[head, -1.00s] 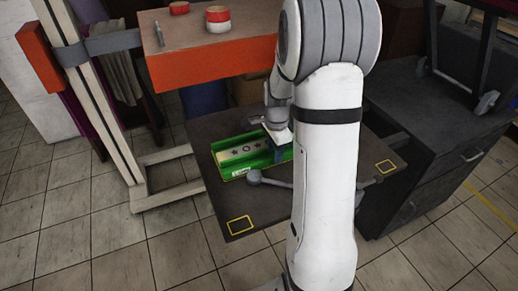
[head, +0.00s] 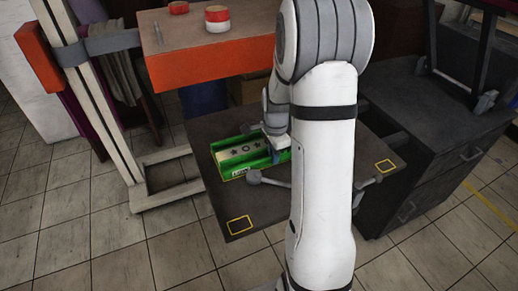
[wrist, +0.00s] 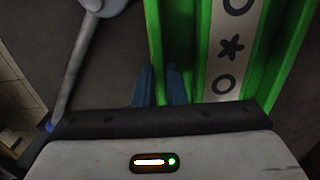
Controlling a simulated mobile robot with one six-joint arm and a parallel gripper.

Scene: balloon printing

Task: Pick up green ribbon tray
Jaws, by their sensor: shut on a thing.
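The green ribbon tray (head: 233,172) is a long open tray with a pale patterned strip inside. It is on the dark table, left of my arm; I cannot tell whether it is slightly raised. My gripper (head: 275,155) is at the tray's right part in the head view, partly hidden by my arm. In the wrist view, the blue fingertips of my gripper (wrist: 160,72) stand on either side of the tray's near green wall, shut on it. The tray (wrist: 190,45) runs off the top of that view, so its far end is hidden there.
The dark table (head: 215,205) has yellow-outlined marks and a grey rod-like fitting (head: 255,178) close to the tray. An orange-fronted bench (head: 210,65) with red-and-white rolls stands behind. A dark cabinet (head: 440,150) is at right. The table's front left is clear.

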